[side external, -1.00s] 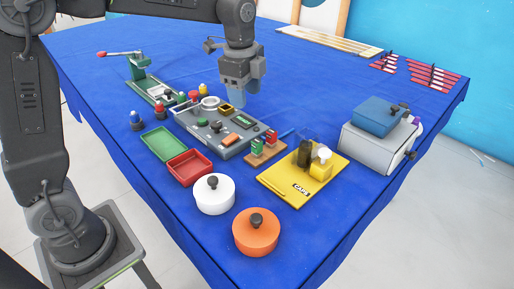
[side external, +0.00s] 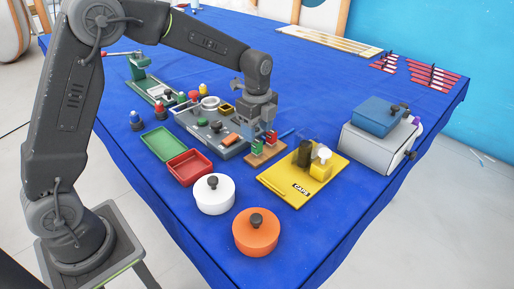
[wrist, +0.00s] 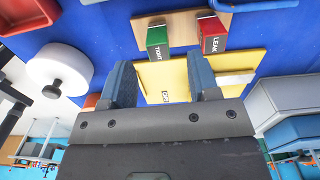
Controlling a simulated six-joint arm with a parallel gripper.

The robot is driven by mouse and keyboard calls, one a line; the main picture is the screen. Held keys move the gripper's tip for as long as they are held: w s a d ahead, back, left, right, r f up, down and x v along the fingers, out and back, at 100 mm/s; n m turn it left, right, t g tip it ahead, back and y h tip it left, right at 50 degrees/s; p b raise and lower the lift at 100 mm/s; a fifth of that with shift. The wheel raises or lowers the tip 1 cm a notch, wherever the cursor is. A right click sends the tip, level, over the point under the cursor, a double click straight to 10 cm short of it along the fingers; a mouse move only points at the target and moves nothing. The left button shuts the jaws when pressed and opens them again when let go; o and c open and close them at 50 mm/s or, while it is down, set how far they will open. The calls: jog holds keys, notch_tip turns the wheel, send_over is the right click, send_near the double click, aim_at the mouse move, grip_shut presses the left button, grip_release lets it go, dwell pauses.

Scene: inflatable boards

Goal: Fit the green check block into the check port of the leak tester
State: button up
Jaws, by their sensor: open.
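The green check block (side external: 256,149), labelled TIGHT in the wrist view (wrist: 157,38), stands on a small wooden stand (side external: 266,157). A red block (side external: 271,138), labelled LEAK, stands beside it; it also shows in the wrist view (wrist: 212,34). My gripper (side external: 262,128) is at the stand, close to the blocks. In the wrist view its blue fingers (wrist: 162,82) are apart, with nothing between them. The grey leak tester (side external: 235,151) lies left of the stand, partly hidden by my arm. I cannot make out which opening is the check port.
A yellow CAPS board (side external: 285,184) lies right of the stand. Green (side external: 162,143) and red (side external: 188,167) trays, a white pot (side external: 213,197) and an orange pot (side external: 256,234) are in front. A grey box (side external: 376,146) with a blue top stands to the right.

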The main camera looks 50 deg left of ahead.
aim_at(257, 141)
jog(key=shift+s+f, duration=0.1)
jog(key=shift+f, duration=2.2)
grip_shut()
